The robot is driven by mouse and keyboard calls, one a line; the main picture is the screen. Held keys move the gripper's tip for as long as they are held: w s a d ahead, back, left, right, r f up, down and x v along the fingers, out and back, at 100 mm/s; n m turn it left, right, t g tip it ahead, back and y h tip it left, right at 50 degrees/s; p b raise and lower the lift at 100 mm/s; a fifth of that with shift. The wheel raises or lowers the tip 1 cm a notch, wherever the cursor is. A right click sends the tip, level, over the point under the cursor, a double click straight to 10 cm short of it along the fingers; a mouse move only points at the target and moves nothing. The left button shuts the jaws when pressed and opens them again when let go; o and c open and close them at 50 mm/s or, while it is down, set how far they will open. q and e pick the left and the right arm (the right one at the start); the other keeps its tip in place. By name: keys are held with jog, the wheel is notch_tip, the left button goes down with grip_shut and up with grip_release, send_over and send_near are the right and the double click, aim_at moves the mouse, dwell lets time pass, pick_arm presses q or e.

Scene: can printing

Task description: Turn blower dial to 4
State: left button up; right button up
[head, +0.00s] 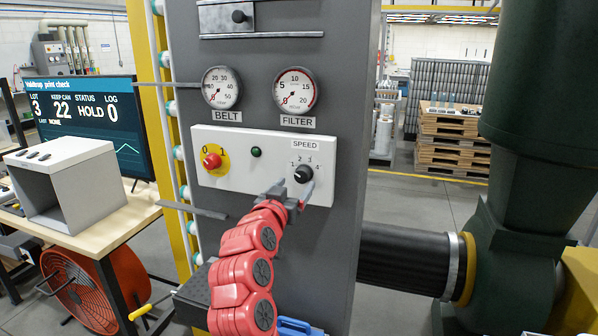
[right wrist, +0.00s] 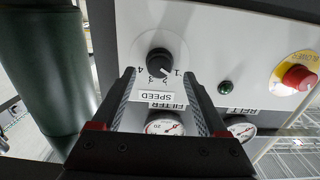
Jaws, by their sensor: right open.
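The blower dial is a round black knob (head: 303,173) under a SPEED label on the white control panel (head: 240,178), with marks 1 to 4 around it. In the right wrist view the dial (right wrist: 159,62) appears upside down, with 4 at left and 1 at right. A small pale mark on the knob seems to face the 1, but it is too small to be sure. My right gripper (head: 291,188) is open at the panel's lower edge. Its two fingers (right wrist: 160,76) point at the dial, one to each side, and appear short of it. My left gripper is not in view.
BELT (head: 221,88) and FILTER (head: 295,91) gauges sit above. A black hose (head: 405,257) leads right to the green blower (head: 513,270). A table with a monitor (head: 88,117) stands left.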

aim_at(301, 178)
jog(key=shift+r+p+x, duration=0.25)
jog(key=shift+p+x, duration=0.1)
jog(key=shift+x, duration=0.8)
jog(key=shift+w+d+f, duration=0.2)
jog(key=shift+w, duration=0.45)
